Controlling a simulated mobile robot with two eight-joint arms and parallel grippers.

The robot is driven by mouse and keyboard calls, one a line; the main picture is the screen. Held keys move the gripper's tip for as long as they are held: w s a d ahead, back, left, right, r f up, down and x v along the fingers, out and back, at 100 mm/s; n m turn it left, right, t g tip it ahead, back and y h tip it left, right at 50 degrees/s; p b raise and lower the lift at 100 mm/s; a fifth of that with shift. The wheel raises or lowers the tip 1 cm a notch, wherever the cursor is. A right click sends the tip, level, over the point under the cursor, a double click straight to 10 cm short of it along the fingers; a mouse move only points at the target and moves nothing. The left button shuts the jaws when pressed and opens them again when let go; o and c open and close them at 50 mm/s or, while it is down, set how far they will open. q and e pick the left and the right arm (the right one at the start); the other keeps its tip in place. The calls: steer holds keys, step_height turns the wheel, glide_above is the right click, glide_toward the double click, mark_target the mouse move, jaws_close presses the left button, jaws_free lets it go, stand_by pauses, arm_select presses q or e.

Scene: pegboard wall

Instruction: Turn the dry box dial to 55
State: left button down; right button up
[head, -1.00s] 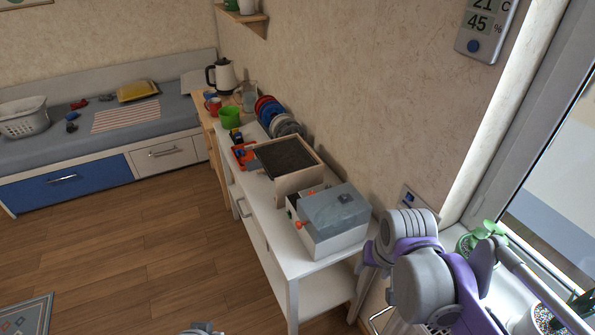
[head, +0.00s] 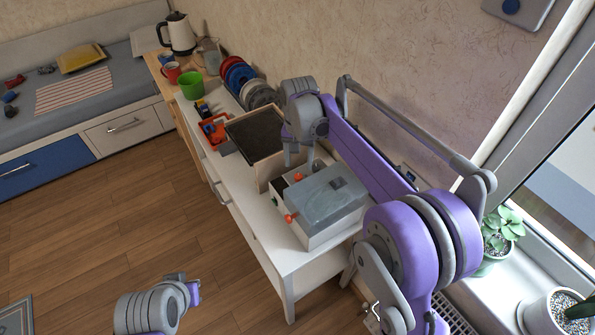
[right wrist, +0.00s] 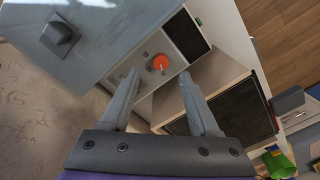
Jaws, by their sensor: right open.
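The dry box (head: 318,232) is a white box with a grey lid (head: 335,190), standing on the white bench. Its small orange-red dial (head: 298,177) sits on the top panel beside the lid. In the right wrist view the dial (right wrist: 160,62) has a pale pointer mark; I cannot read its setting. My right gripper (head: 299,160) points down above the dial. In the right wrist view its two fingers (right wrist: 159,76) are apart and empty, with the dial showing between and beyond the tips. My left arm's end (head: 160,303) is low at the bottom; its jaws are unclear.
A dark-topped box (head: 254,137) stands directly behind the dry box. Spools (head: 240,76), a green cup (head: 192,86) and a kettle (head: 179,34) are farther back. The wall is close on the right. Potted plants (head: 499,232) stand on the windowsill. Floor left of the bench is clear.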

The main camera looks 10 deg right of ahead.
mark_target(299, 176)
step_height(299, 176, down, 6)
steer(key=shift+w+r, duration=0.1)
steer(key=shift+w, duration=0.05)
jaws_close()
stand_by(0.4)
